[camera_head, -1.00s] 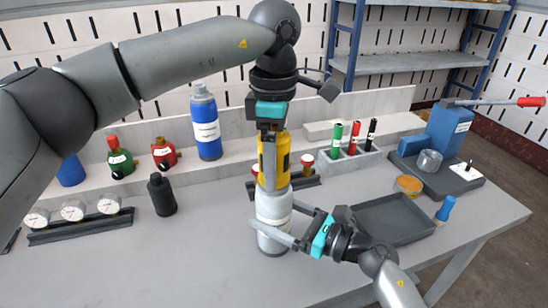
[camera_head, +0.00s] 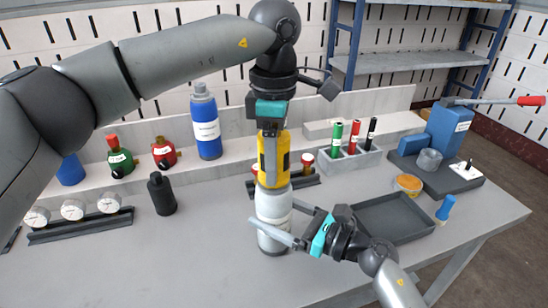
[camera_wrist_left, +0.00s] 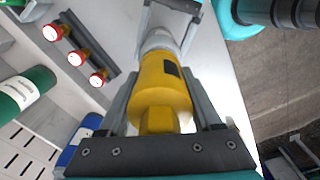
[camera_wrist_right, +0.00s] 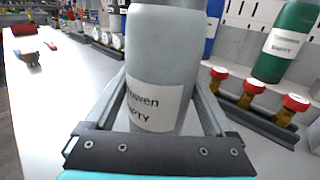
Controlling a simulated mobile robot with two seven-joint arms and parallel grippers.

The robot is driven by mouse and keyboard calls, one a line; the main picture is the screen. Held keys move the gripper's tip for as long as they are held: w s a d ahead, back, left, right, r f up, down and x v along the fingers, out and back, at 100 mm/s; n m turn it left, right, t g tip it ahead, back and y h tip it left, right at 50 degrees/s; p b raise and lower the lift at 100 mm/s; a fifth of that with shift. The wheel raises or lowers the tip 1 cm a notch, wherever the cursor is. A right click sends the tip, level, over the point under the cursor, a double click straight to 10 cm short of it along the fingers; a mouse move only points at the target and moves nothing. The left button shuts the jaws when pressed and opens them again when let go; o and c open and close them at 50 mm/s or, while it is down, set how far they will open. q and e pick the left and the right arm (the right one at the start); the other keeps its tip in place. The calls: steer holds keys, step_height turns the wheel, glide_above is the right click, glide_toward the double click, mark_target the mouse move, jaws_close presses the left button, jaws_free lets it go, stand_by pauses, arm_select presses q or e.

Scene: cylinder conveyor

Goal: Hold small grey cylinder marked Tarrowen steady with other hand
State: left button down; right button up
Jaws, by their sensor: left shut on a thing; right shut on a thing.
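The small grey cylinder (camera_head: 273,207) stands upright on the table in the head view. My left gripper (camera_head: 271,150) is shut on the yellow tool from above. The joint between tool and cylinder top is not clearly visible.
A black bottle (camera_head: 162,195) and a gauge rack (camera_head: 80,228) stand to the left. A grey tray (camera_head: 393,220), an orange-topped tin (camera_head: 408,185) and a blue-handled item (camera_head: 446,207) lie to the right. A blue cylinder (camera_head: 206,125) stands behind. The front left table is clear.

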arm_select(q)
steer(key=n, duration=0.4)
steer(key=shift+n, duration=1.1)
steer(key=n, duration=0.3)
steer(key=shift+n, duration=1.5)
